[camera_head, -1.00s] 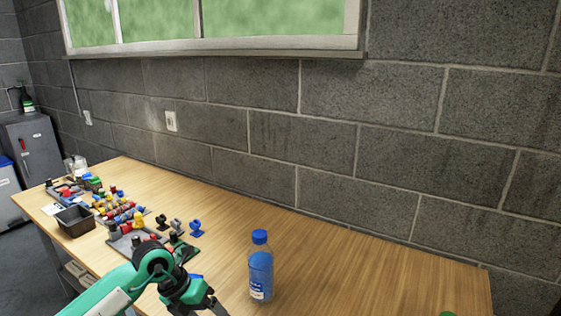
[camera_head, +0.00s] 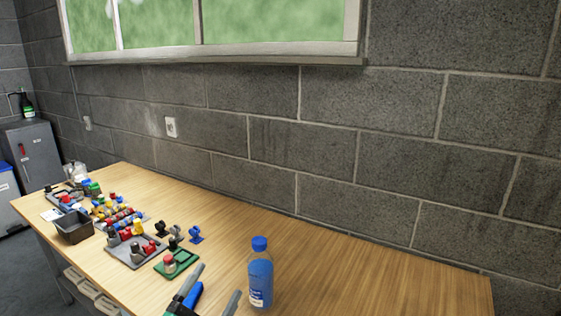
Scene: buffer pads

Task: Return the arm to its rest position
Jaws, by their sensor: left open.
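My left gripper (camera_head: 216,281) is at the bottom edge of the camera_head view. Its two grey fingers point up the picture and stand apart. A blue piece (camera_head: 193,297) shows beside the left finger; I cannot tell whether it lies on the table or touches the finger. Most of the left arm is below the picture. My right gripper is not in view.
A bottle with blue cap (camera_head: 260,275) stands upright just right of the gripper on the wooden table (camera_head: 370,270). A green tray (camera_head: 177,267), a grey board (camera_head: 133,252) with coloured parts and a dark bin (camera_head: 73,226) are at left. The table's right half is clear.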

